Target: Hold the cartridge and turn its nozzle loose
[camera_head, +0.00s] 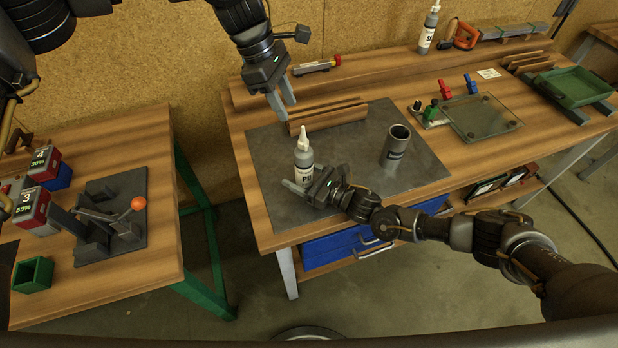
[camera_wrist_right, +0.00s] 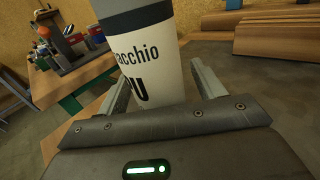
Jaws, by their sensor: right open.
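The cartridge (camera_head: 303,160) is a white bottle-like tube with a grey band and a pale, narrow nozzle (camera_head: 300,140) pointing up. It stands upright on the dark mat at the near left of the workbench. My right gripper (camera_head: 304,181) is low at the cartridge. In the right wrist view the cartridge (camera_wrist_right: 150,62) stands between the two open fingers, with its printed label facing me; its top is out of that view. My left gripper (camera_head: 283,107) is above and behind the nozzle, pointing down, with its fingers apart and nothing between them.
A dark grey cup (camera_head: 396,146) stands on the mat (camera_head: 358,184) to the right. Wooden strips (camera_head: 330,116) lie just behind the cartridge, close to my left gripper. A glass pane (camera_head: 482,117) with clamps lies farther right. Another bottle (camera_head: 429,30) stands at the back.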

